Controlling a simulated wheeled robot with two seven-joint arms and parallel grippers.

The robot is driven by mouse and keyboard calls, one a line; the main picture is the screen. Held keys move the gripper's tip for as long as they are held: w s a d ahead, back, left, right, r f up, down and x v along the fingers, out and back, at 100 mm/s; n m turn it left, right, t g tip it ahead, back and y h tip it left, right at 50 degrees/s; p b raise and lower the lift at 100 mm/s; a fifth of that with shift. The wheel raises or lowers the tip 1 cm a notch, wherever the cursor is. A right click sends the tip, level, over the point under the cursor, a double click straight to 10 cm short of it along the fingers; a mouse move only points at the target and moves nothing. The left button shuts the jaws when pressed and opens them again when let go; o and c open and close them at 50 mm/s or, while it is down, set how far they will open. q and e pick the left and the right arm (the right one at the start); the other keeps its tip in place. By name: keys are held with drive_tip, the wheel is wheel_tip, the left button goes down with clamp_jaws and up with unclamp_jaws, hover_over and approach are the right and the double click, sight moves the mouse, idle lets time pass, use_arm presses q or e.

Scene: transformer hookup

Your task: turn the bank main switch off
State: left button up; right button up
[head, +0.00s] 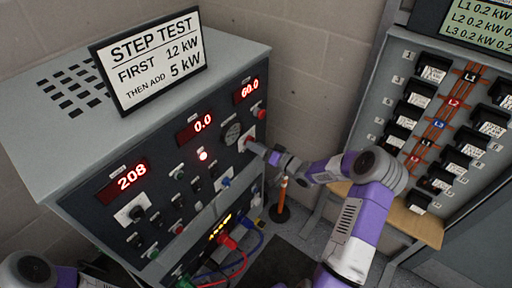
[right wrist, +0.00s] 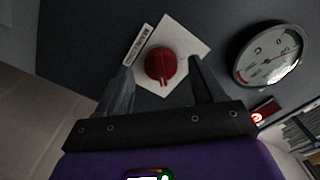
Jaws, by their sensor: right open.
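The main switch is a red rotary knob (right wrist: 161,64) on a white square plate with a small label beside it, in the right wrist view. My right gripper (right wrist: 160,66) is open, with one finger on either side of the knob. I cannot tell whether the fingers touch it.
A round gauge (right wrist: 268,54) sits right of the knob. A STEP TEST sign (head: 150,60) stands on top. Coloured cables (head: 232,248) hang below. A breaker panel (head: 445,115) stands at the right.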

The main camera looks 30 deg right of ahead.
drive_tip(key=shift+w+a, duration=0.15)
drive_tip(key=shift+w, duration=0.25)
drive_tip(key=c, duration=1)
drive_tip(key=shift+c, duration=0.2)
drive_tip(key=shift+w+d+n+b, duration=0.1)
drive_tip(key=shift+d+n+b, duration=0.05)
drive_tip(key=shift+n+b, duration=3.7)
drive_tip(key=shift+d+n+b, duration=0.1)
drive_tip(key=shift+n+b, duration=2.55)
drive_tip(key=shift+n, duration=2.3)
